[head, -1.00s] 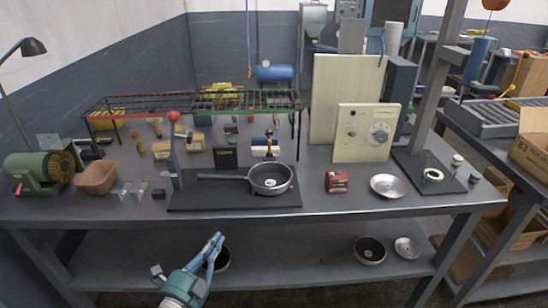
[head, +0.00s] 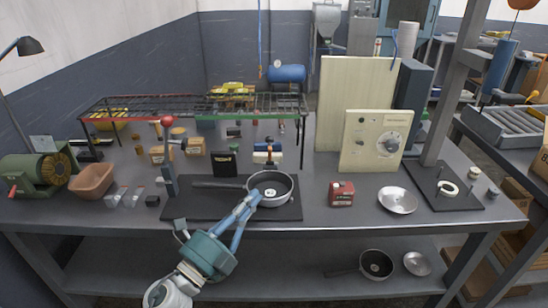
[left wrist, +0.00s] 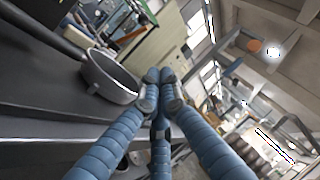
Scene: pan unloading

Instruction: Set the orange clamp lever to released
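No plainly orange lever stands out. My left gripper (head: 252,198) is in front of the pan's near rim in the head view, right of the post. In the left wrist view its fingertips (left wrist: 159,84) meet with nothing seen between them, and the pan (left wrist: 110,80) is left of them. My right gripper is out of view.
A wire rack (head: 195,105) stands over small parts behind the plate. A red box (head: 341,193), a metal bowl (head: 397,200) and a beige control panel (head: 376,140) are to the right. A brown bin (head: 92,180) and clear blocks are at the left. Another pan (head: 376,265) is on the lower shelf.

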